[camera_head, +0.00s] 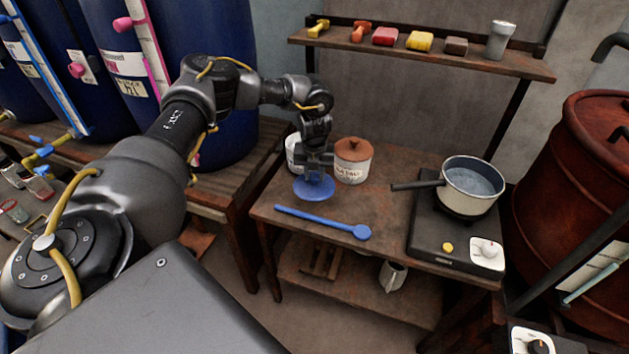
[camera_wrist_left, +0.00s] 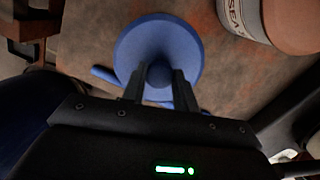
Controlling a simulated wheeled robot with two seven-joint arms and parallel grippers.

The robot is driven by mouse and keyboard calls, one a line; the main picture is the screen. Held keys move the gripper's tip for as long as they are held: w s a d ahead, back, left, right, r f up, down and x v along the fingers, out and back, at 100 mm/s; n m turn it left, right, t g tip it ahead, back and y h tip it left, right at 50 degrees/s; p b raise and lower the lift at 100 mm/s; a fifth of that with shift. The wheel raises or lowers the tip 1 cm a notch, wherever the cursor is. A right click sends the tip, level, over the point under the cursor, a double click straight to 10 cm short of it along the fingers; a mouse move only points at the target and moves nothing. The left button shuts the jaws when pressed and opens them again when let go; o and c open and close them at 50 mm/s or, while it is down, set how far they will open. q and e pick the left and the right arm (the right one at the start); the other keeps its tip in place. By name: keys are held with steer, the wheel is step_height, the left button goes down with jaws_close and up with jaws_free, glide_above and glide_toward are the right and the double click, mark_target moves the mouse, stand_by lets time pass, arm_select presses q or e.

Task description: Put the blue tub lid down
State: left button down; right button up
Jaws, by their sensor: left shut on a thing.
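The blue tub lid (camera_head: 314,188) is a round disc with a knob, over the left part of the wooden table. My left gripper (camera_head: 316,172) is above it, shut on its knob. In the left wrist view the lid (camera_wrist_left: 158,45) lies beyond the fingertips, and the left gripper (camera_wrist_left: 158,78) has its fingers on either side of the knob. I cannot tell whether the lid touches the table. A white tub (camera_head: 293,152) stands just behind my gripper, partly hidden by it. My right gripper is not in view.
A tub with a brown lid (camera_head: 353,160) stands right of my gripper. A blue spoon (camera_head: 323,222) lies in front of the lid. A pot (camera_head: 471,186) sits on a hot plate (camera_head: 426,228) at the right. The table's middle (camera_head: 385,205) is clear.

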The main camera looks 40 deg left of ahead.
mark_target(315, 174)
arm_select(q)
steer(key=shift+w+a+f, duration=0.2)
steer(key=shift+w+f, duration=0.05)
steer(key=shift+f, duration=0.15)
steer(key=shift+w+a+f, duration=0.1)
steer(key=shift+w+f, duration=0.05)
steer(key=shift+f, duration=0.8)
steer(key=shift+w+a+f, duration=0.1)
steer(key=shift+f, duration=0.8)
steer(key=shift+f, duration=0.1)
steer(key=c, duration=1.1)
jaws_free()
steer(key=shift+r, duration=0.2)
steer(key=r, duration=0.8)
steer(key=s+d+r, duration=0.1)
steer(key=r, duration=0.2)
steer(key=shift+s+r, duration=0.1)
steer(key=shift+r, duration=0.3)
steer(key=shift+f, duration=0.1)
